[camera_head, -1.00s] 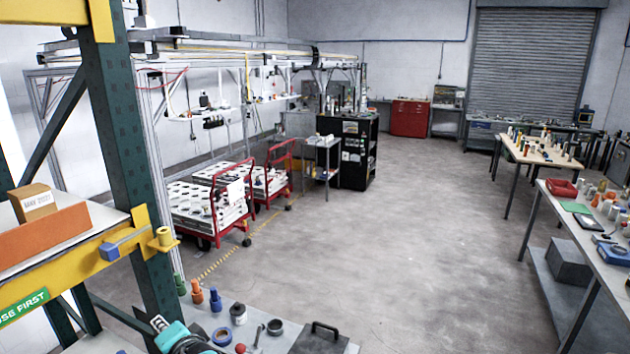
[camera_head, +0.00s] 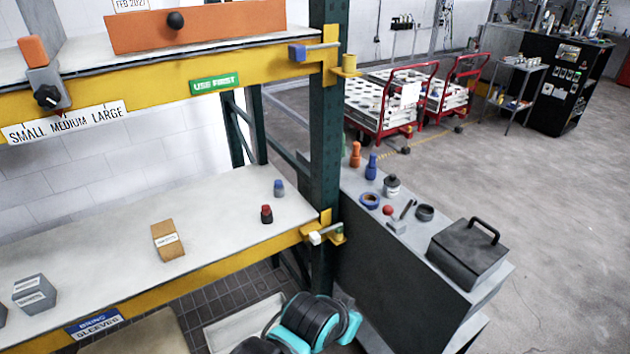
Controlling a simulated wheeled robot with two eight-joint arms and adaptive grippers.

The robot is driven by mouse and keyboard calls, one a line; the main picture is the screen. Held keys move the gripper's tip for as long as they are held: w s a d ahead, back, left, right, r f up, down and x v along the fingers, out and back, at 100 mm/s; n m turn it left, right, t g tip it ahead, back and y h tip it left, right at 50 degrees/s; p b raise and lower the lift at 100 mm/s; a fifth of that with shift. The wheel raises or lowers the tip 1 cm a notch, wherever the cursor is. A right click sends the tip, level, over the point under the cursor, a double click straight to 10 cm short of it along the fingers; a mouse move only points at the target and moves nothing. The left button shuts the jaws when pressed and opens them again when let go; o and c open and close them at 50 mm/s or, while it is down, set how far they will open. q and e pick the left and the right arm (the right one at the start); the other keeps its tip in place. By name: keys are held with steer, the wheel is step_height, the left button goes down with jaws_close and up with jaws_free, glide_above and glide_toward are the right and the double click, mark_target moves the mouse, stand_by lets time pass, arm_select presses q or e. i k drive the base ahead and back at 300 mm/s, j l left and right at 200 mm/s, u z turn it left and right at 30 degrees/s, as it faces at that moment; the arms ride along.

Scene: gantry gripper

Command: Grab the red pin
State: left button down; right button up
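A small peg with a red top and dark base (camera_head: 266,214) stands upright on the lower shelf (camera_head: 212,228), near its right end. A similar small peg with a blue top (camera_head: 278,188) stands just behind it. On the grey bench to the right, an orange pin (camera_head: 355,154) and a blue pin (camera_head: 371,167) stand upright, with a red ball (camera_head: 388,210) nearby. I cannot tell for sure which of these is the red pin. A black and teal part of my own arm shows at the bottom centre. No gripper fingers are in view.
A green rack post (camera_head: 325,130) stands between the shelf and the bench. A tan block (camera_head: 167,240) lies on the lower shelf; the upper shelf edge (camera_head: 170,85) overhangs it. A dark box with a handle (camera_head: 467,253) sits on the bench.

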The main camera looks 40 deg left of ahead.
mark_target(266, 210)
steer(key=u, duration=1.6)
